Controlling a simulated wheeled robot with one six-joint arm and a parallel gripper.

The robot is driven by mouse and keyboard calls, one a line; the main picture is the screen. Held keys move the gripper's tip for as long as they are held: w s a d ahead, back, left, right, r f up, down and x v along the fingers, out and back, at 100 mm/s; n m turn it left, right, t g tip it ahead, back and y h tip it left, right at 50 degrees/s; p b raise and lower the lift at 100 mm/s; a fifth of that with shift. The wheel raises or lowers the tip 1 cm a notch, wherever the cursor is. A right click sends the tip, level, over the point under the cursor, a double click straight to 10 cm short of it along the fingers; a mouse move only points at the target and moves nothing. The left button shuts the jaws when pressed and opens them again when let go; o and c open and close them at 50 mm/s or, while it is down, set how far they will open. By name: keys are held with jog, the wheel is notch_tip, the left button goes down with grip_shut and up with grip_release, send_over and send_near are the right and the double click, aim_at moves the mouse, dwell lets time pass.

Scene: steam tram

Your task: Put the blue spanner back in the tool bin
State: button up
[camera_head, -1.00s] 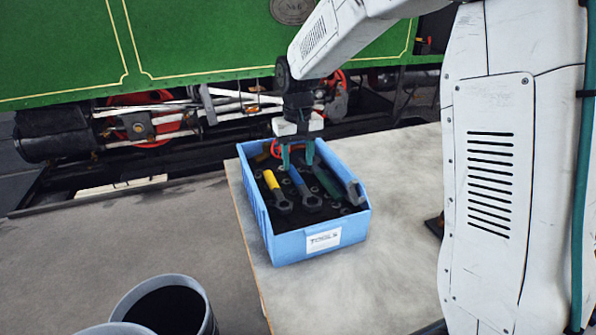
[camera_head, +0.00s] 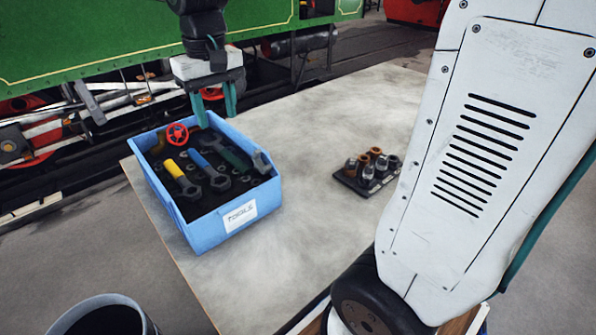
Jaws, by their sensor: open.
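The blue spanner (camera_head: 207,169) lies inside the blue tool bin (camera_head: 194,235), among other tools. A yellow-handled spanner (camera_head: 180,178) lies to its left, and a dark green-handled tool (camera_head: 235,157) to its right. My gripper (camera_head: 216,113) is open and empty, pointing down above the bin's far edge. Its teal fingers are apart from the blue spanner. The bin has a white label on its front wall and stands on the pale table.
The pale table (camera_head: 300,130) is clear around the bin. A dark tray of sockets (camera_head: 368,175) stands to the right. A round grey container (camera_head: 105,318) is at the lower left. The green tram (camera_head: 90,40) stands behind.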

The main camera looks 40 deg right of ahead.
jog(key=s+f, duration=0.1)
jog(key=s, duration=1)
jog(key=s+d+f, duration=0.1)
jog(key=s+f, duration=0.1)
jog(key=s, duration=0.9)
jog(key=shift+s+d+f+t, duration=0.2)
jog(key=shift+d+t, duration=0.1)
jog(key=shift+t, duration=0.1)
